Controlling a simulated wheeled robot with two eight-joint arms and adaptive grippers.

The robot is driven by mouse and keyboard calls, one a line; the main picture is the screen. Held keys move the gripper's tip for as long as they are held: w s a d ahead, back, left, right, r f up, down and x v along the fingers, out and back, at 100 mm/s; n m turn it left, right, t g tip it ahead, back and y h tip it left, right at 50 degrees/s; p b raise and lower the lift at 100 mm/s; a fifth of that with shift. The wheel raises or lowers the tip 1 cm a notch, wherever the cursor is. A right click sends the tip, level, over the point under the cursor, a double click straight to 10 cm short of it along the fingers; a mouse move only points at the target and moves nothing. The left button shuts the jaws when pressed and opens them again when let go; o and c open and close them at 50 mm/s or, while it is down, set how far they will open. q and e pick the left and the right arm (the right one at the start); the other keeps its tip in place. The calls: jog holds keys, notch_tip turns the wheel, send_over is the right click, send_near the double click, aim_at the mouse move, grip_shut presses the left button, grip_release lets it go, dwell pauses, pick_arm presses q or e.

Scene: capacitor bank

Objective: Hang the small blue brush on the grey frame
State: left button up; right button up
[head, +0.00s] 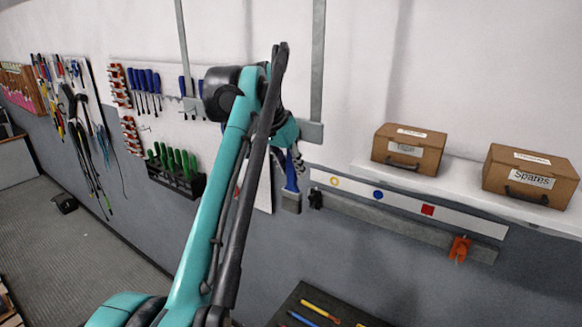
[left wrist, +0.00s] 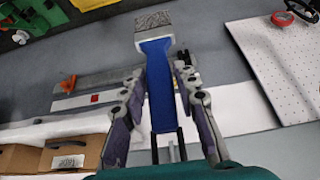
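The small blue brush (left wrist: 158,85) points bristles up in the left wrist view. In the head view, the brush (head: 291,178) hangs bristles down in front of the wall. My left gripper (left wrist: 160,78) has a finger on each side of the blue handle, with the tips close against it, and seems shut on it. In the head view, my left gripper (head: 294,158) is partly hidden by its own arm. The grey frame (head: 312,131), with upright bars, is on the wall just above the brush, partly behind my arm. My right gripper is not in view.
A white strip (head: 460,219) with coloured marks and a grey rail (head: 400,226) are right of the brush. A black clip (head: 316,199) is close beside it. Two brown boxes (head: 409,149) stand on a shelf. Green-handled tools (head: 175,160) hang to the left.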

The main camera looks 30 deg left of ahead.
pick_arm(q)
jog(key=shift+o, duration=0.7)
jog(key=v, duration=1.2)
